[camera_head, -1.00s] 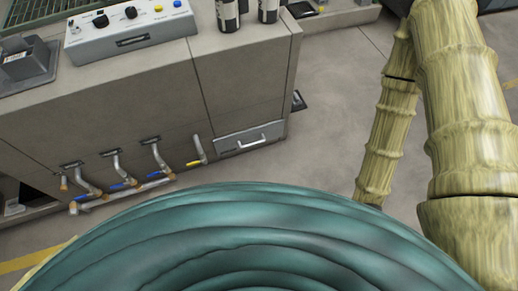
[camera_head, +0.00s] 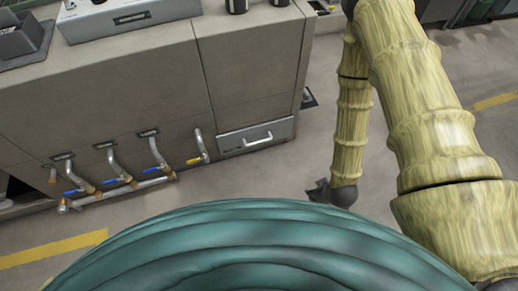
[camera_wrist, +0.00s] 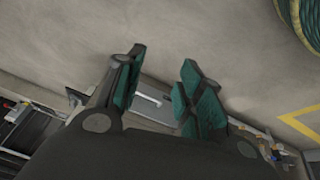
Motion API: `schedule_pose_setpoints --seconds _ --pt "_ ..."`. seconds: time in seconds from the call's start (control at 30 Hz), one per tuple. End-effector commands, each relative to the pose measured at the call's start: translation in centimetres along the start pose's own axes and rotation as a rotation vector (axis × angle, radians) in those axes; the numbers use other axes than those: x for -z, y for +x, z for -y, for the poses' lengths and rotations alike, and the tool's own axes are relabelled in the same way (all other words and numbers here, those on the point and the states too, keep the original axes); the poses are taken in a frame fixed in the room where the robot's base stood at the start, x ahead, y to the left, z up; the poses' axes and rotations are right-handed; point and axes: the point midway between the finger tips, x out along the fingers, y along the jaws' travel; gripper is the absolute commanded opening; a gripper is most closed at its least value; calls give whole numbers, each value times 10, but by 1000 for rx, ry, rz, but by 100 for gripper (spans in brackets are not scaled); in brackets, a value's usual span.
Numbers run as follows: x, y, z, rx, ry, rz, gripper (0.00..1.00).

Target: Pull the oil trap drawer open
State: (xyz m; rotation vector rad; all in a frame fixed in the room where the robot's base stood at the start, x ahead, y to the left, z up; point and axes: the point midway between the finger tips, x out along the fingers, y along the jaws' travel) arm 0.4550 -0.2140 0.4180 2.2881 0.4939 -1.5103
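The oil trap drawer (camera_head: 254,137) is a grey metal front low at the right end of the grey cabinet, with a light bar handle (camera_head: 257,140). It looks shut. In the wrist view the drawer front (camera_wrist: 150,110) and its handle (camera_wrist: 147,99) show beyond and between my fingers. My gripper (camera_wrist: 163,82) has dark fingers with green pads, spread apart, with nothing between them. In the head view the gripper's dark end (camera_head: 322,190) shows low to the right of the drawer, apart from it and partly hidden by my green body.
Pipes with blue and yellow valve handles (camera_head: 125,180) stick out of the cabinet front left of the drawer. A small dark item (camera_head: 309,98) lies on the floor by the cabinet's right side. Open concrete floor (camera_head: 420,110) lies to the right.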

Motion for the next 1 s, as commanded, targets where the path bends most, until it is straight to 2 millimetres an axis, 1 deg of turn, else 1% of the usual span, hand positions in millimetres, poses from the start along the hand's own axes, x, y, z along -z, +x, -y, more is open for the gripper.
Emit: schedule_pose_setpoints --seconds 0.03,0.3,0.6,0.8,1.0 --pt "4 30 -2 -7 -52 -37 37" --pt "49 112 -14 -56 -343 -235 37" --pt "99 190 -20 -145 -658 -449 37" --pt "131 235 -18 -223 -861 -590 37" --pt "161 274 -13 -318 -1057 -729 37"
